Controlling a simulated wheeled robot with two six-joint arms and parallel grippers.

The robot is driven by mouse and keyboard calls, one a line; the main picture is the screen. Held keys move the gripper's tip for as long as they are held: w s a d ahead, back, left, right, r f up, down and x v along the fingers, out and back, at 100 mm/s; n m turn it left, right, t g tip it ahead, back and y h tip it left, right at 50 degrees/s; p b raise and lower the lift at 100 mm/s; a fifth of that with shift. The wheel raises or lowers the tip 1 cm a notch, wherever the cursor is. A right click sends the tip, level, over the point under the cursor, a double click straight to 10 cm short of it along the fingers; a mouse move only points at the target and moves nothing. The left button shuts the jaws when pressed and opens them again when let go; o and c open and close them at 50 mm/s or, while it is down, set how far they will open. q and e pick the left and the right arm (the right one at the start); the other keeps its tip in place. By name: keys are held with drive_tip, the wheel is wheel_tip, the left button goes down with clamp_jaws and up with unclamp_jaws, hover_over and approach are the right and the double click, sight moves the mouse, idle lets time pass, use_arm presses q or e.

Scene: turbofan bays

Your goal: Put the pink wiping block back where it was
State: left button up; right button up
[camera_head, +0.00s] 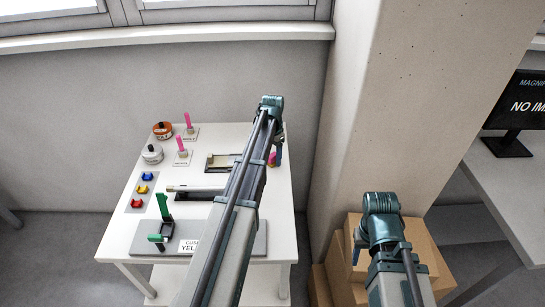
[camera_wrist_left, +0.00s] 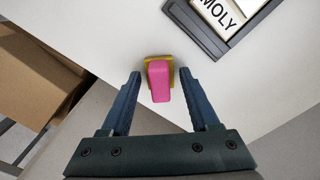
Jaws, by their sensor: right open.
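The pink wiping block (camera_head: 272,159) with a yellow base is at the right side of the white table, partly hidden by my left arm. In the left wrist view the block (camera_wrist_left: 159,82) lies on the white surface near its edge. My left gripper (camera_head: 278,157) is at the block. In the left wrist view its fingers (camera_wrist_left: 160,75) are spread on either side of the block, with a gap at each side. My right gripper (camera_head: 356,248) is mostly hidden behind its own arm, away from the table in front of the cardboard boxes.
The white table (camera_head: 225,140) bears pink pegs (camera_head: 184,143), an orange-topped tin (camera_head: 162,131), a grey tin (camera_head: 152,153), coloured pieces on a grey strip (camera_head: 138,191) and a green clamp (camera_head: 163,207). A dark-framed tray marked MOLY (camera_wrist_left: 205,40) lies near the block. Cardboard boxes (camera_head: 340,280) stand right.

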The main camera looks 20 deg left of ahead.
sight(272, 155)
use_arm(q)
drive_tip(key=shift+o, duration=0.5)
drive_tip(key=shift+r, duration=0.1)
wheel_tip(272, 155, up, 12)
drive_tip(key=p, duration=1.2)
drive_tip(key=s+d+y, duration=0.1)
drive_tip(key=s+d, duration=2.5)
drive_tip(key=d, duration=0.1)
drive_tip(key=shift+s+d, duration=0.2)
drive_tip(key=shift+d, duration=0.05)
